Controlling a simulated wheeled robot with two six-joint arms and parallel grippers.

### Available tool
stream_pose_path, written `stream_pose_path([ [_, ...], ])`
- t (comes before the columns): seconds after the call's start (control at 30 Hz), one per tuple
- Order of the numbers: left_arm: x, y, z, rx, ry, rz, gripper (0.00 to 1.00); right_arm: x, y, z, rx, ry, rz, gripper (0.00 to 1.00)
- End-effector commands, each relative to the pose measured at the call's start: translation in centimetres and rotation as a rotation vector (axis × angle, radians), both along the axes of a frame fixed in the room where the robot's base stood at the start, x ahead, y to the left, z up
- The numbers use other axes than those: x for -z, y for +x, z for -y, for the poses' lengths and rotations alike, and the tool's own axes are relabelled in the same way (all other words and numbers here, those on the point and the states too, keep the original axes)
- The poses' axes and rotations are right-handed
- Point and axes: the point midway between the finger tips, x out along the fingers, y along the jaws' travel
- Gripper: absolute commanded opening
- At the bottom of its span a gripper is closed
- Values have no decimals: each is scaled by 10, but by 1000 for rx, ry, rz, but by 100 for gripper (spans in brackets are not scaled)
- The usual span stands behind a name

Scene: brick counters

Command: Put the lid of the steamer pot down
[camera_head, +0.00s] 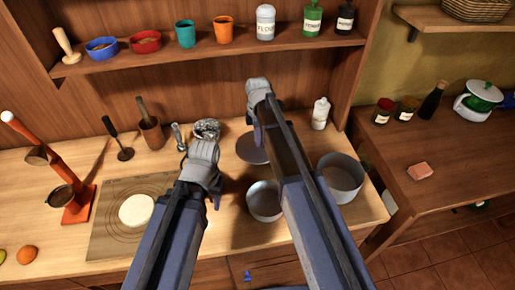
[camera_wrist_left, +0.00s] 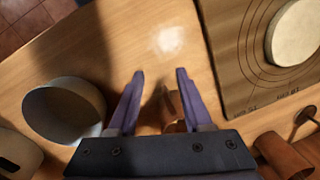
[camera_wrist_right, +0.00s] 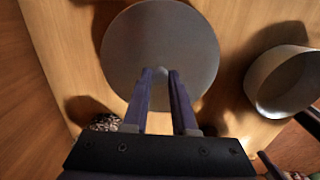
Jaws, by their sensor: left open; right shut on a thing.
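The lid, a flat grey disc (camera_head: 250,153), is partly behind my right arm in the head view. In the right wrist view the lid (camera_wrist_right: 160,30) is level over the counter, its small knob between my right fingertips (camera_wrist_right: 160,73). My right gripper (camera_head: 257,137) is shut on the knob. I cannot tell how high the lid is above the wood. Two grey open pots stand on the counter: a smaller one (camera_head: 264,202) between my arms and a larger one (camera_head: 342,180) right of my right arm. My left gripper (camera_wrist_left: 158,80) is open and empty above the counter.
A mat (camera_head: 105,215) with a round of dough (camera_head: 137,210) lies left of my left arm. A patterned bowl (camera_head: 207,128) stands behind my left gripper, and a white bottle (camera_head: 320,114) at the back right. A loaded shelf (camera_head: 170,55) runs above the counter.

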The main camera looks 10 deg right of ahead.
Motion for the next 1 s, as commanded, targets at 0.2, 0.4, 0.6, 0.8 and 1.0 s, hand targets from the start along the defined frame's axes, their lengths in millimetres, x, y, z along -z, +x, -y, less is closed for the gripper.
stream_pose_path([
  [0.2, 15, 0, 0, 0, 0, 0, 50, 15, 0, 0, 0, 0, 0, 0],
  [0.4, 38, 0, 0, 0, 0, 0, 50, 38, 0, 0, 0, 0, 0, 0],
  [0.6, 36, 0, 0, 0, 0, 0, 50, 36, 0, 0, 0, 0, 0, 0],
  [0.8, 39, 0, 0, 0, 0, 0, 50, 39, 0, 0, 0, 0, 0, 0],
  [1.0, 39, 0, 0, 0, 0, 0, 50, 39, 0, 0, 0, 0, 0, 42],
])
